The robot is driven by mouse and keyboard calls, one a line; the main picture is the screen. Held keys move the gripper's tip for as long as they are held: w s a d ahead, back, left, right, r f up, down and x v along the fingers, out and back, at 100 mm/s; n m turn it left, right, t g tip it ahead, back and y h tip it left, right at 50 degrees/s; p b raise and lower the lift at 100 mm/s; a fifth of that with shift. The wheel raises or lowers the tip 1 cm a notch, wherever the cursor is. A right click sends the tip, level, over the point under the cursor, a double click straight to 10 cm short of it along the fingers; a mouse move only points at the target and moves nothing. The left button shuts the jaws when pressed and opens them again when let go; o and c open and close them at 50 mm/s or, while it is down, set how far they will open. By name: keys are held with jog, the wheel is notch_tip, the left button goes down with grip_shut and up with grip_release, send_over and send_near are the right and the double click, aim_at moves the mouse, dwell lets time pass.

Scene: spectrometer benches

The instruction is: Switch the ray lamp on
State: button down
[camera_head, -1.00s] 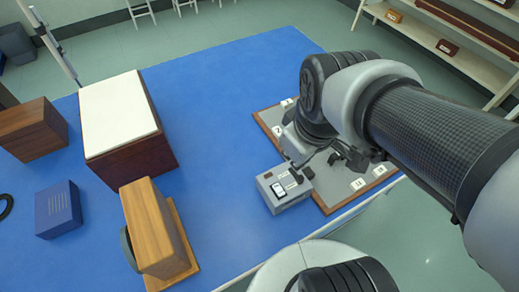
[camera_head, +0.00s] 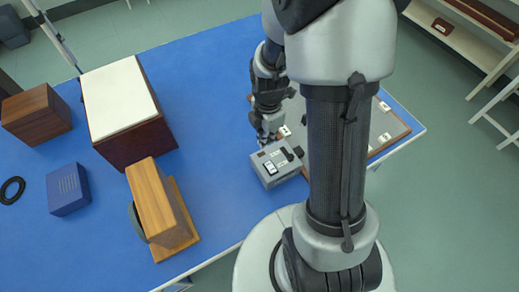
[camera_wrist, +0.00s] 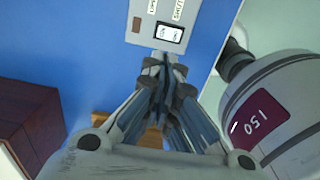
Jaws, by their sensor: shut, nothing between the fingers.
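A grey control box (camera_head: 278,178) stands on the blue bench, left of the board. Its top carries a white rocker switch (camera_head: 270,168) and dark knobs (camera_head: 288,153). In the wrist view, the box (camera_wrist: 150,42) shows the white switch (camera_wrist: 168,33), a small brown square (camera_wrist: 137,24) and printed labels. My gripper (camera_head: 264,140) is shut and empty, pointing down just behind the box's far edge in the head view. In the wrist view its closed fingertips (camera_wrist: 165,60) lie just short of the switch's end of the box; contact cannot be told. No lit lamp is recognisable.
A grey board with a brown rim (camera_head: 390,140) lies right of the box, partly hidden by my arm. A white-topped box (camera_head: 118,95), wooden boxes (camera_head: 155,205) and a blue box (camera_head: 68,190) stand to the left. Blue bench between them is clear.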

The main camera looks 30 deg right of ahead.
aim_at(265, 166)
notch_tip(265, 166, down, 14)
jog(key=b, duration=0.3)
dwell(0.5)
jog(key=shift+w+f+b, duration=0.15)
jog(key=shift+f+b, duration=0.4)
jog(key=shift+b, duration=0.25)
jog(key=shift+r, duration=0.2)
jog(key=shift+s+r, duration=0.1)
jog(key=shift+s, duration=0.15)
